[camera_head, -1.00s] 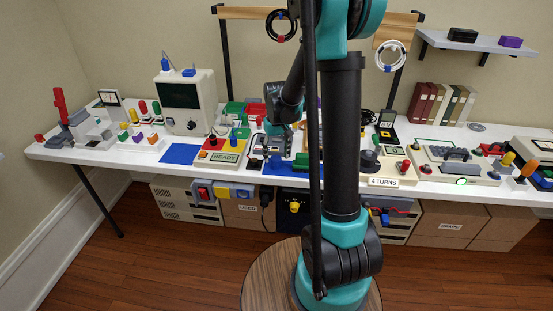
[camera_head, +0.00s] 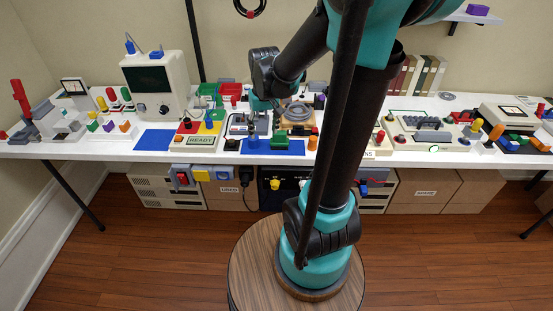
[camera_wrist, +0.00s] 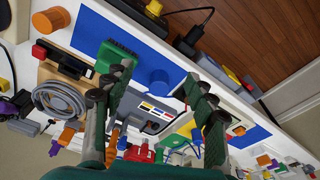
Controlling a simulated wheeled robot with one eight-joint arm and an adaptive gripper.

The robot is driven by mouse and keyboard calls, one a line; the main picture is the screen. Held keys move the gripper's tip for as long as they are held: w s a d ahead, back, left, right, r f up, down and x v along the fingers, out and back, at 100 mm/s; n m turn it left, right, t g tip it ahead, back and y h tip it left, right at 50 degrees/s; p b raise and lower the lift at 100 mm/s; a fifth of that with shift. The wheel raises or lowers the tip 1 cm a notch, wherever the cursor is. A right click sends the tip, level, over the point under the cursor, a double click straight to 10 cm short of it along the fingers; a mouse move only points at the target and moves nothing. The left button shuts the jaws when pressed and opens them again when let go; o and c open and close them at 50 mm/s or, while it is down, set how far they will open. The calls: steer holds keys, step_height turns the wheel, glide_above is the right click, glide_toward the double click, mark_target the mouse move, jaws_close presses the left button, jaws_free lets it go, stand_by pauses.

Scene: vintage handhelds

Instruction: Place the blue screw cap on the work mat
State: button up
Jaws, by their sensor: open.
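The blue screw cap, as far as I can tell, is the round blue piece (camera_wrist: 158,82) in the wrist view, at the end of a blue mat (camera_wrist: 95,35) that also bears a green block (camera_wrist: 113,58). In the head view the cap (camera_head: 253,141) is small, by the left end of that mat (camera_head: 295,149). I cannot tell which mat is the work mat. My gripper (camera_wrist: 163,88) is open and empty, with the cap showing between its spread fingers.
A READY panel (camera_head: 201,141) with coloured knobs stands between the two mats. A grey cable coil (camera_wrist: 60,101) lies near the green block. A beige instrument (camera_head: 160,85) stands at the back left. The table's front edge is close to the mats.

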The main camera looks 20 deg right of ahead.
steer(key=s+d+f+m+t, duration=0.1)
steer(key=s+f, duration=0.5)
steer(key=s, duration=0.7)
steer(key=shift+d+t, duration=0.45)
steer(key=shift+t, duration=0.25)
steer(key=shift+d, duration=0.15)
